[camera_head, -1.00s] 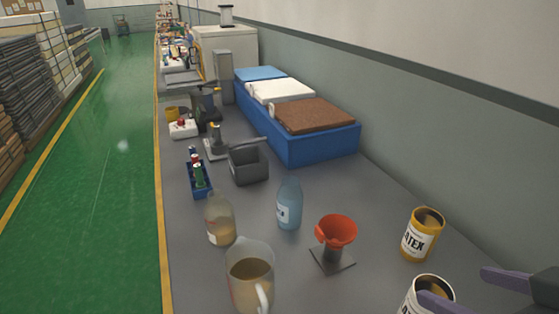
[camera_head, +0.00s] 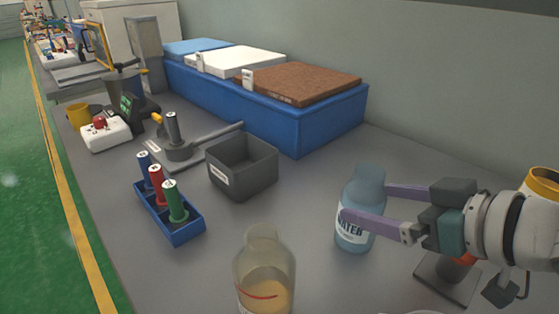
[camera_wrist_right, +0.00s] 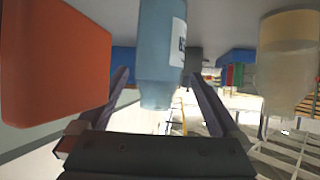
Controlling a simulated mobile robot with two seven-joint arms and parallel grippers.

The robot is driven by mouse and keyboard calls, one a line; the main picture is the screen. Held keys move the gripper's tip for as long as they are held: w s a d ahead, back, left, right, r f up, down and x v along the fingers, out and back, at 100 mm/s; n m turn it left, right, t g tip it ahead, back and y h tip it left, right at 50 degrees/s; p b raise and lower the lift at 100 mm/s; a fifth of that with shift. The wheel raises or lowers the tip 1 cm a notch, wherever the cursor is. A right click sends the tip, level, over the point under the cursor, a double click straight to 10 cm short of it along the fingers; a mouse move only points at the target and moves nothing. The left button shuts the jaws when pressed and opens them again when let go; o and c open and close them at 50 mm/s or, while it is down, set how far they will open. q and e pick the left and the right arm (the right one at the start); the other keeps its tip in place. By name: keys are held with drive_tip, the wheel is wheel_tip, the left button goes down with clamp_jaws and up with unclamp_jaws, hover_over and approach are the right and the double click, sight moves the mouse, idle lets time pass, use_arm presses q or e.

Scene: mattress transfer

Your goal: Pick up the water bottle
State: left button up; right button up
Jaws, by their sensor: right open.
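The water bottle (camera_head: 354,237) is a translucent blue bottle with a white label reading WATER, upright on the grey table in the head view. My right gripper (camera_head: 367,203) comes in from the right with its two purple fingers open at the bottle. One finger lies in front of the label and the other reaches behind at the bottle's right side. In the right wrist view the blue bottle (camera_wrist_right: 161,55) shows between the fingers (camera_wrist_right: 160,85). I cannot tell whether either finger touches it. My left gripper is not in view.
A bottle of yellowish liquid (camera_head: 264,278) stands in front, left of the water bottle. A blue box (camera_head: 322,128) stands behind.

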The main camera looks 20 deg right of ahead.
drive_tip(key=b+x, duration=0.1)
drive_tip(key=x, duration=0.6)
drive_tip(key=shift+d+f+b, duration=0.15)
drive_tip(key=shift+f+b, duration=0.1)
drive_tip(key=shift+b, duration=0.15)
clamp_jaws()
idle(0.5)
drive_tip(key=shift+r, duration=0.2)
